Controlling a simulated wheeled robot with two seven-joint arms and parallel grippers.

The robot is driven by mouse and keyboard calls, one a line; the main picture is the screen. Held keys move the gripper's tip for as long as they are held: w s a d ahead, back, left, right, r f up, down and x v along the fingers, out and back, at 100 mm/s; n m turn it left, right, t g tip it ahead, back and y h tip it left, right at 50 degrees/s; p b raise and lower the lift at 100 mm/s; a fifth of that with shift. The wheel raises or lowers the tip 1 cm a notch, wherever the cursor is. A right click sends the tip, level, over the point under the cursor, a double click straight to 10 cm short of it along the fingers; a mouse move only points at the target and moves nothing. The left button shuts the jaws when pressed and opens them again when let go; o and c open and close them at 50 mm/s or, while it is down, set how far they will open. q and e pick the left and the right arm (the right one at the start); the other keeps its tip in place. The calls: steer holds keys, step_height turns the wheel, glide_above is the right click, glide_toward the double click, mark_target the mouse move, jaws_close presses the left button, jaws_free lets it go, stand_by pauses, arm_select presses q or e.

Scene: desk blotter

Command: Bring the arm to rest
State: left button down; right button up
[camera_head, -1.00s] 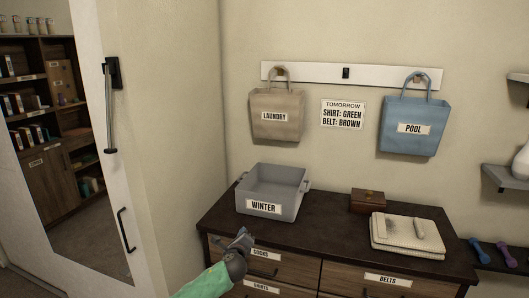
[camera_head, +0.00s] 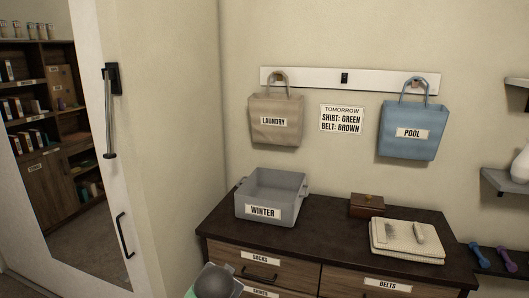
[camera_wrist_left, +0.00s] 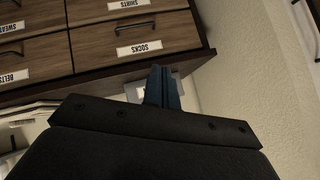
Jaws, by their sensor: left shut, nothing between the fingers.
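In the left wrist view my left gripper (camera_wrist_left: 162,88) is shut, with its bluish-grey fingers together and empty. The wooden dresser, with its drawer labelled SOCKS (camera_wrist_left: 139,48), lies beyond the fingertips and appears upside down there. In the head view, a grey rounded part of my left arm shows at the bottom edge, in front of the lower left drawers. The fingers themselves cannot be made out there. My right gripper is in neither view.
The dresser top (camera_head: 333,219) holds a grey WINTER bin (camera_head: 289,184), a small brown box (camera_head: 366,205) and a folded cream cloth (camera_head: 405,243). A LAUNDRY bag (camera_head: 275,132) and a blue POOL bag (camera_head: 412,117) hang above. A mirrored door (camera_head: 100,210) stands left.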

arm_select(q)
steer(key=s+a+f+n+g, duration=0.1)
steer(key=s+f+g, duration=0.1)
steer(key=s+f, duration=0.5)
steer(key=s+a+f+n+g+h, duration=0.1)
steer(key=s+f+g, duration=0.2)
steer(key=s, duration=1.5)
steer(key=s+a+f+n+g, duration=0.1)
steer(key=s+f+n+g, duration=0.1)
steer(key=s+f, duration=0.9)
steer(key=shift+s+a+f+g+h, duration=0.3)
steer(key=shift+s+a+h, duration=0.1)
steer(key=shift+s, duration=0.75)
steer(key=shift+d, duration=0.1)
